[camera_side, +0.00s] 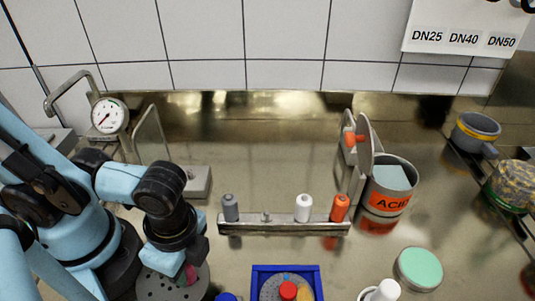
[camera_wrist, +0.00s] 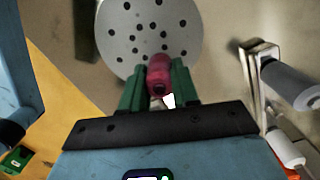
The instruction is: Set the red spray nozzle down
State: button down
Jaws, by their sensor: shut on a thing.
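My gripper (camera_wrist: 159,82) has its green fingers shut on the red spray nozzle (camera_wrist: 157,70), seen between them in the wrist view. In the side view, the nozzle is a small pinkish-red patch (camera_side: 191,273) under my dark wrist, mostly hidden by it. It is over or beside a grey perforated disc (camera_side: 158,287), which also shows beyond the fingertips in the wrist view (camera_wrist: 140,30). I cannot tell whether the nozzle touches it. A metal rack (camera_side: 268,228) holds a grey nozzle (camera_side: 230,208), a white nozzle (camera_side: 303,208) and an orange nozzle (camera_side: 340,208), with a bare peg (camera_side: 266,216) between grey and white.
A blue tray (camera_side: 257,272) with a perforated disc and a red knob-like piece (camera_side: 288,290) is at the front. A labelled can (camera_side: 387,198) stands right of the rack, and a green-topped round tub (camera_side: 418,268) is at front right. A gauge (camera_side: 109,115) is at back left.

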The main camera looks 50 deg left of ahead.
jog(key=shift+f, duration=0.15)
jog(key=c, duration=0.8)
grip_release()
jog(key=shift+c, duration=0.2)
jog(key=shift+d+r, duration=0.5)
jog(key=shift+r, duration=5.55)
jog(key=w+a+n+t+h, duration=0.1)
jog(key=w+a+n+t, duration=0.6)
jog(key=w+a+n, duration=0.5)
jog(key=shift+w+a+f+n+t, duration=0.25)
jog(key=shift+w+a, duration=1)
jog(key=shift+w, duration=1.95)
jog(key=shift+r, duration=0.1)
